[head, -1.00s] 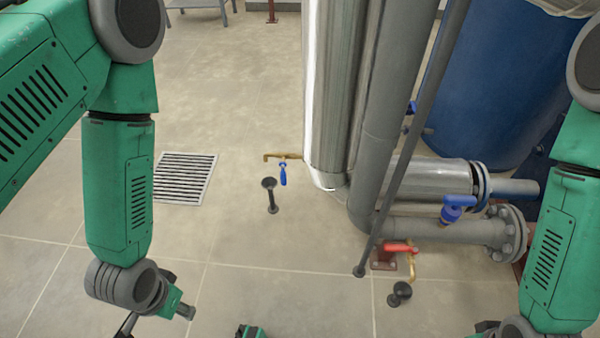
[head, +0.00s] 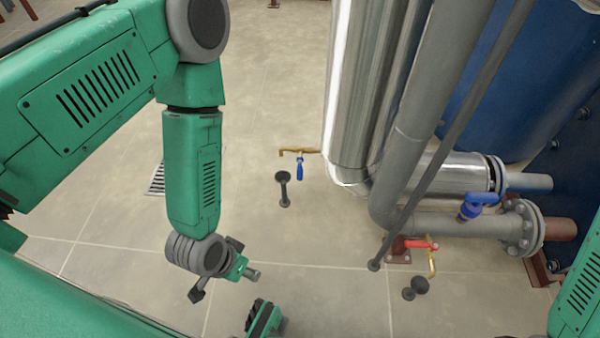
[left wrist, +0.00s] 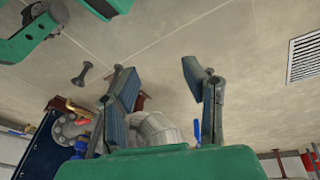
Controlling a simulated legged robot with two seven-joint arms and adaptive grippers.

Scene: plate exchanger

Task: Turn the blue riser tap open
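The riser tap, a brass tap with a blue lever (head: 300,168), sticks out left from the foot of the shiny vertical pipe (head: 350,95). Its lever hangs down. My left gripper (head: 225,283) is below and left of the tap in the head view, clear of it. In the left wrist view the left gripper (left wrist: 155,72) has its fingers spread, with nothing between them. A blue lever (left wrist: 197,130), apparently the riser tap's, shows beside the right finger, partly hidden. My right gripper is out of view; only part of its arm shows at the right edge.
A black floor post (head: 284,188) stands just below the tap. A grey slanted pipe (head: 455,130), a blue-handled valve (head: 475,205) and a red-handled tap (head: 420,245) lie to the right. A floor grate (head: 155,179) is partly behind my left arm. Open floor surrounds the post.

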